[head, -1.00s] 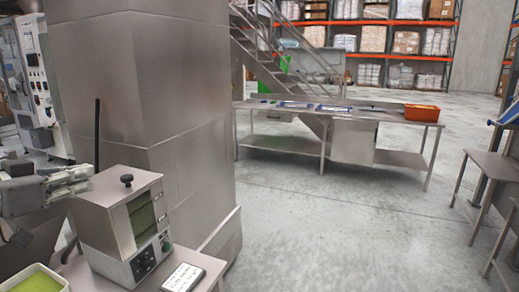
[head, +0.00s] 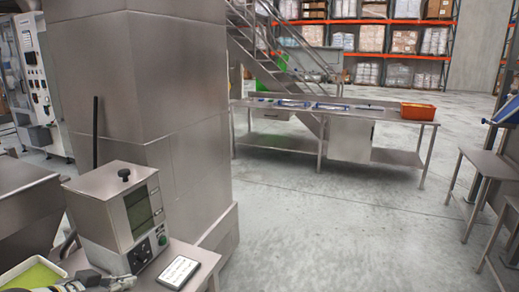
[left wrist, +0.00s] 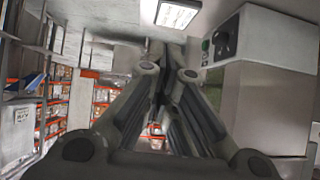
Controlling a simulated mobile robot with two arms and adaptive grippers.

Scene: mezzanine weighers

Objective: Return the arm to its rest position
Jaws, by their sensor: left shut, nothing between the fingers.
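My left gripper (left wrist: 168,68) is shut and empty in the left wrist view, its dark fingers together. In the head view only part of my left gripper (head: 95,284) shows, at the bottom left edge. It is low in front of a grey metal instrument (head: 98,205) with a green window and a black top knob. The instrument also shows at the right of the left wrist view (left wrist: 285,75). My right gripper is not in view.
A white tub with green contents (head: 10,272) is at the bottom left. A label plate (head: 179,272) lies on the small table right of the instrument. A large steel column (head: 150,110) stands behind. A bench with an orange bin (head: 418,111) is farther off; open floor lies between.

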